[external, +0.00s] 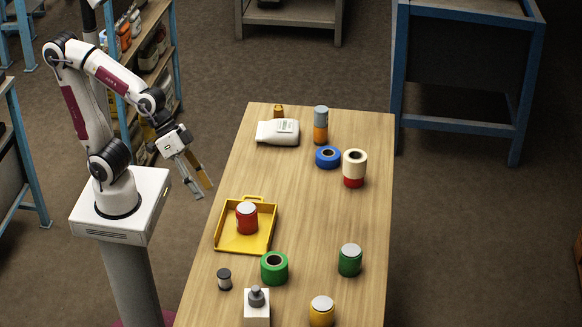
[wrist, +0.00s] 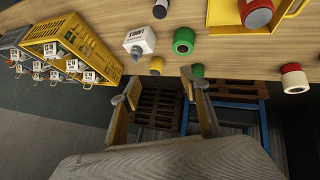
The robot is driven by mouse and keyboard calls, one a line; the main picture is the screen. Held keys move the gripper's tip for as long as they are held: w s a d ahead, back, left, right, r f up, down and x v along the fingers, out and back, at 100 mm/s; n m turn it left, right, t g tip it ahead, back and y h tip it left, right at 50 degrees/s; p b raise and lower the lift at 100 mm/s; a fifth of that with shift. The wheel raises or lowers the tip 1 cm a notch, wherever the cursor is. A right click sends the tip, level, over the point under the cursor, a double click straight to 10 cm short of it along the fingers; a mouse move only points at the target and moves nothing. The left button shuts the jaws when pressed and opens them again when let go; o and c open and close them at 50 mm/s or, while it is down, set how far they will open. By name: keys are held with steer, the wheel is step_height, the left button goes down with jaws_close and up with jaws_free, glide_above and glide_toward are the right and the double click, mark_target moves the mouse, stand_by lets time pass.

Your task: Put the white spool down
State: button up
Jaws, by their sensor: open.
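The white spool (external: 354,160), cream with a dark hole in its top, sits upright on a red can-like piece (external: 354,182) on the table's right side. In the wrist view the white spool (wrist: 295,83) is at the right edge, with the red piece (wrist: 291,68) against it. My gripper (external: 203,190) is off the table's left edge, well apart from the spool. In the wrist view my gripper (wrist: 160,88) has its fingers spread with nothing between them.
A yellow tray (external: 262,247) holds a red can (external: 246,217). A blue roll (external: 328,157) is just left of the spool stack, with a grey-and-orange stack (external: 320,125) behind. A green roll (external: 274,268) and green can (external: 350,260) stand nearer. The table's middle right is clear.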

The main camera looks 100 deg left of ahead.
steer(key=s+a+g+y, duration=0.1)
steer(key=s+a+y, duration=0.2)
steer(key=s+a, duration=0.8)
steer(key=shift+s+a+r+y, duration=0.2)
steer(key=shift+s+a+y, duration=0.1)
steer(key=shift+a, duration=0.65)
